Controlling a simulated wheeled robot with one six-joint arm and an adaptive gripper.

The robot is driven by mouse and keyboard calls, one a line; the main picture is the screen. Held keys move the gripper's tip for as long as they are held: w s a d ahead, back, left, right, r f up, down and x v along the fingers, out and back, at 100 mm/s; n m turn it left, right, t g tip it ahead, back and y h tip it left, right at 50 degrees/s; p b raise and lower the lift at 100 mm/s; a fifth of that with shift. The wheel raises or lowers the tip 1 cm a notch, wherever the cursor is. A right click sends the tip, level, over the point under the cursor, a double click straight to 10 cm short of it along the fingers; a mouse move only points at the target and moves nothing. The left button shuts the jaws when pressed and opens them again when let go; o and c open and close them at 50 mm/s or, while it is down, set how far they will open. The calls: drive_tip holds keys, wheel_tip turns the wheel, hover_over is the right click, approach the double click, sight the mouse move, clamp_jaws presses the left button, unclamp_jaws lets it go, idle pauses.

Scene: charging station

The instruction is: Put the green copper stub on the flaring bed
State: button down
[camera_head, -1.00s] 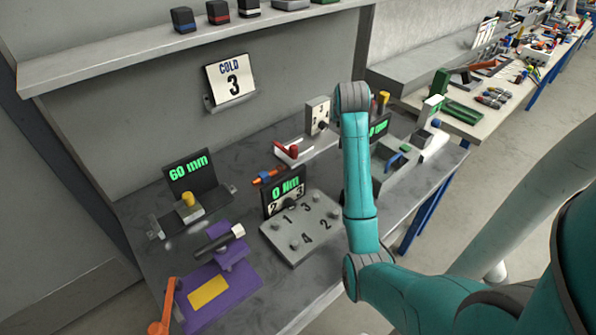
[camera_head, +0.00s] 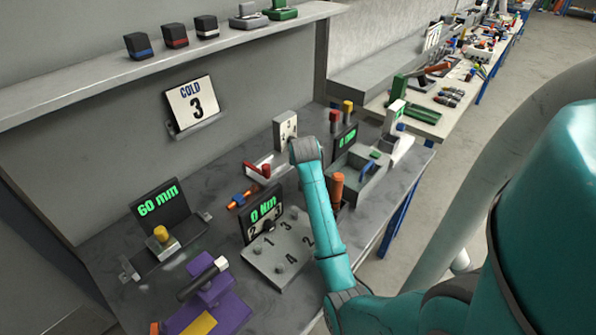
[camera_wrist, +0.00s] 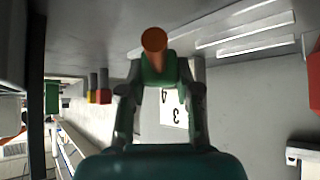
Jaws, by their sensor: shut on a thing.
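In the wrist view my gripper (camera_wrist: 160,78) is shut on a green-banded copper stub (camera_wrist: 154,40), whose orange-brown round end shows past the fingertips. In the head view my arm hides the gripper. An upright copper-coloured cylinder (camera_head: 337,187) shows just right of my forearm; I cannot tell whether it is the held stub. No fixture is plainly marked as the flaring bed. A purple fixture (camera_head: 232,312) with a yellow pad and dark bar stands at the front left. A white fixture with a red lever (camera_head: 265,169) stands mid-bench.
A numbered grey plate (camera_head: 270,262) stands beside a "0 Nm" display (camera_head: 262,212). A "60 mm" gauge (camera_head: 160,203) is to the left. A grey tray (camera_head: 372,185) and red and yellow posts (camera_head: 347,107) are to the right. A shelf (camera_head: 90,88) overhangs the back.

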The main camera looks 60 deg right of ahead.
drive_tip(key=shift+f, duration=1.95)
drive_tip(key=shift+f, duration=0.15)
drive_tip(key=c, duration=0.8)
unclamp_jaws()
